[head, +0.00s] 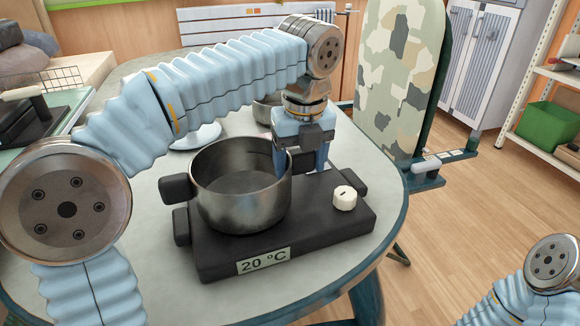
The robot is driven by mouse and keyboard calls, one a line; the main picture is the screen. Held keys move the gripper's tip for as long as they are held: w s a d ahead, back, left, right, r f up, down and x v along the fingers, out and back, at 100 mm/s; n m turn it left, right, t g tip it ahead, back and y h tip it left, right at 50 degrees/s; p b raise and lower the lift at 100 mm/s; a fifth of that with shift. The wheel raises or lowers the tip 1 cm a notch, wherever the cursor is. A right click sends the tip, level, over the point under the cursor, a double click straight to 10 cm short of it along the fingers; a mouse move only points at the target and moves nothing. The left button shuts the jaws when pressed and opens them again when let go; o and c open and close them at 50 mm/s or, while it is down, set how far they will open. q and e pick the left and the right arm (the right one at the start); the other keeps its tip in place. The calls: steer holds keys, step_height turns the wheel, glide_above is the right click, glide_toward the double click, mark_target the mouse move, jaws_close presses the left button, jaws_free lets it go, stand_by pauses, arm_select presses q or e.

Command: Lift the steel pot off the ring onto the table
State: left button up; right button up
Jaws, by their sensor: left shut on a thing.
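The steel pot (240,205) is upright over the black hotplate (220,262), with its black left handle (175,187) sticking out to the left. The pot hides the ring, and I cannot tell whether its base touches it. My left gripper (300,167) points down at the pot's right side and is shut on the pot, one finger by the rim and one farther right. The gripper hides most of that grip, so I cannot tell whether it holds the handle or the wall. My right gripper is out of view.
The hotplate has a white knob (345,197) and a "20 °C" label (263,261). The grey table (150,270) is bare in front and at left. Another metal pot (266,112) stands behind. A camouflage-patterned board (400,75) stands beyond the right edge.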

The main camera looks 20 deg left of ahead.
arm_select(q)
step_height(320, 180, up, 2)
steer(key=shift+r+p, duration=0.1)
steer(key=shift+p, duration=0.2)
steer(key=s+d+r, duration=0.1)
steer(key=s+r, duration=0.8)
steer(key=s, duration=0.5)
steer(key=shift+r+p, duration=0.3)
steer(key=shift+r, duration=0.05)
